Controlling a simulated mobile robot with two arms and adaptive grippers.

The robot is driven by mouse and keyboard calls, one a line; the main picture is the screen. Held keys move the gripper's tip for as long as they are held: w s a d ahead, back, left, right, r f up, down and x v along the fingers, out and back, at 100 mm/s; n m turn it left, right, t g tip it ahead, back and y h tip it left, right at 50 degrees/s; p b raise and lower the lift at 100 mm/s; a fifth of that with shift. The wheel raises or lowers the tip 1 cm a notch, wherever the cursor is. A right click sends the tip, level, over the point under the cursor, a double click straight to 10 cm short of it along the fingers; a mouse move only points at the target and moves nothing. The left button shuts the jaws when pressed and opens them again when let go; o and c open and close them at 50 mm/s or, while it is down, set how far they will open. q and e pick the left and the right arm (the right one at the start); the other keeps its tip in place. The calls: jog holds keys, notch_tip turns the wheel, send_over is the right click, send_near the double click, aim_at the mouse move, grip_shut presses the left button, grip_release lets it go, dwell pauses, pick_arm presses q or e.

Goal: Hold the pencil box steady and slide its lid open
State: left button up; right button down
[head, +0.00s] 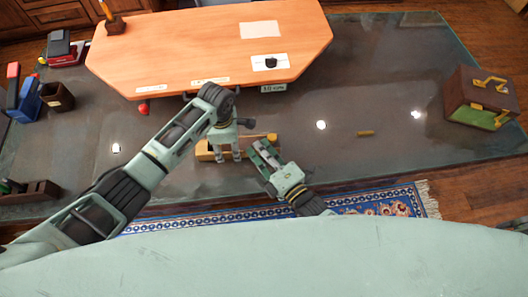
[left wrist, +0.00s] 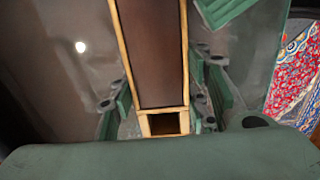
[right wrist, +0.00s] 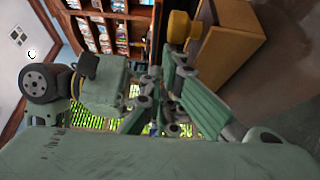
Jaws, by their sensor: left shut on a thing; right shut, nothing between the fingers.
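The pencil box (head: 205,152) is a long, light-wood box lying on the dark glass tabletop near its front edge. In the left wrist view its brown lid (left wrist: 150,50) runs between pale rims, with a small dark opening (left wrist: 164,124) at the near end. My left gripper (head: 226,154) points down over the box and is shut on it, fingers on both sides. My right gripper (head: 258,152) is shut and empty by the box's right part. In the right wrist view a yellow knob (right wrist: 183,27) shows beside a wooden face (right wrist: 228,42), close to the right fingers.
A raised orange wooden board (head: 200,45) with paper cards stands behind the box. A red ball (head: 143,109) lies at its front edge. A small yellow-brown piece (head: 365,133) lies on clear glass to the right. A brown case (head: 482,90) stands far right; holders (head: 57,97) stand left.

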jog(key=shift+d, duration=0.1)
jog(key=d, duration=1.3)
jog(key=shift+d, duration=0.15)
jog(key=v, duration=1)
pick_arm(q)
jog(key=o, duration=1.5)
jog(key=shift+c, duration=0.2)
